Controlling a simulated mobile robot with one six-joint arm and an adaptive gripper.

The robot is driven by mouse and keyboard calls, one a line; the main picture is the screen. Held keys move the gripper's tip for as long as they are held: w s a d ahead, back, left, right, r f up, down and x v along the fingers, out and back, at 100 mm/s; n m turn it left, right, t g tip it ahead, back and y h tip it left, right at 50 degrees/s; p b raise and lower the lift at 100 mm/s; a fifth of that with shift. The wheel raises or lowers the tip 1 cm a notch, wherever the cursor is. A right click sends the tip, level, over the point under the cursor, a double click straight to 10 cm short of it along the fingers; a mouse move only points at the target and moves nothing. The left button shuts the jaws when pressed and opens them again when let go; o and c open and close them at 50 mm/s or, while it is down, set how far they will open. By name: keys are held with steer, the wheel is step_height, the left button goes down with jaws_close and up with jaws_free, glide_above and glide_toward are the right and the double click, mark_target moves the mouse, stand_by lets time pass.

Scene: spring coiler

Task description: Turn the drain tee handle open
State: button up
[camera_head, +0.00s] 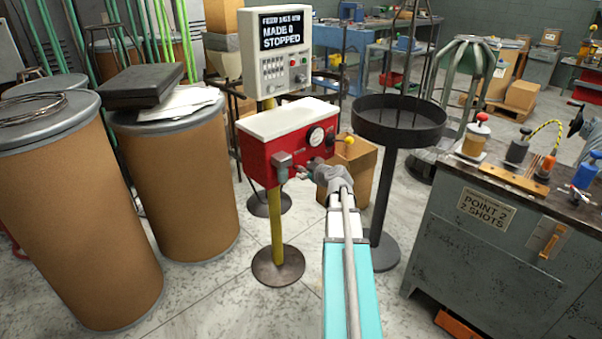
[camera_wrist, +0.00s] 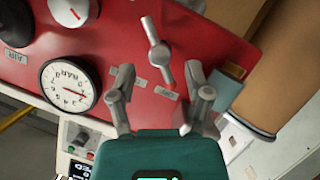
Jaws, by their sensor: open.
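The metal tee handle (camera_wrist: 157,50) stands out from the red panel (camera_wrist: 190,40) in the wrist view. Its bar runs lengthwise in that picture, tilted slightly, with a small label below it. My gripper (camera_wrist: 161,85) is open, one finger on either side below the handle, with nothing between the fingers. The handle lies just beyond the fingertips, and I see no contact. In the head view my gripper (camera_head: 307,172) is at the lower front of the red box (camera_head: 262,162). I cannot pick out the handle clearly there.
A pressure gauge (camera_wrist: 70,84) is left of the handle, with a round white-and-red dial (camera_wrist: 73,8) above. A control box (camera_head: 276,50) reading "STOPPED" stands behind. A black round tray (camera_head: 400,120) on a stand is right of my arm. Brown drums (camera_head: 180,185) stand left.

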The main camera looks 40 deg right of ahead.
mark_target(303, 169)
steer(key=shift+b+x, duration=0.45)
steer(key=shift+x, duration=1.35)
steer(key=shift+d, duration=0.1)
jaws_close()
